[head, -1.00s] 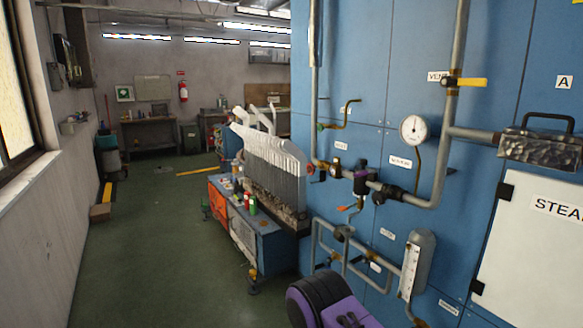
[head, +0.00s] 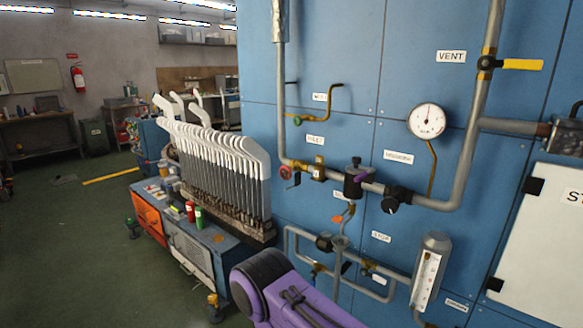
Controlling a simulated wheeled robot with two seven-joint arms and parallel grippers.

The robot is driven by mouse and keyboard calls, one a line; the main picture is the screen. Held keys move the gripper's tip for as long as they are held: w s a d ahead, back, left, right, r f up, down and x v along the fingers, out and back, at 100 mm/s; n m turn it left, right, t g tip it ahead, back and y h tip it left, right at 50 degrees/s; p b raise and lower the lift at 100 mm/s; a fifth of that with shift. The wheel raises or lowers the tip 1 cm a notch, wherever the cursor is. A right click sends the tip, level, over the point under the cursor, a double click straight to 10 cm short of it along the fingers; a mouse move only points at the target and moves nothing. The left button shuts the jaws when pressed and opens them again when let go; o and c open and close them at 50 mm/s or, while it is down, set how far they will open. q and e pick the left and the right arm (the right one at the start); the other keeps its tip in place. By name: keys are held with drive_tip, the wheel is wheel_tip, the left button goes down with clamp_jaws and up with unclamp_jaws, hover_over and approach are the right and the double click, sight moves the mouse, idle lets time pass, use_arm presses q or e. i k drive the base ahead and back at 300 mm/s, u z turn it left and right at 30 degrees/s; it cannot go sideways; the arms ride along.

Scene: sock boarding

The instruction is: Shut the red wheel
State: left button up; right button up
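A small red wheel (head: 285,172) sits on the pipework in the head view, at the lower left bend of the grey pipe on the blue panel, just left of a brass fitting (head: 318,167). It is too small to tell how far it is turned. Neither of my grippers shows. A purple and black arm link of mine comes in at the bottom middle, below the pipes and apart from the wheel.
A pressure gauge (head: 427,120), a yellow lever (head: 522,64) and a black knob (head: 390,204) are on the pipes to the right. A blue cart (head: 205,245) holding a row of boards (head: 215,165) stands to the left. Green floor (head: 70,240) is open at far left.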

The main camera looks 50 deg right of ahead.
sight(289, 170)
drive_tip(key=z, duration=0.55)
drive_tip(key=i, duration=0.8)
drive_tip(key=z, duration=0.85)
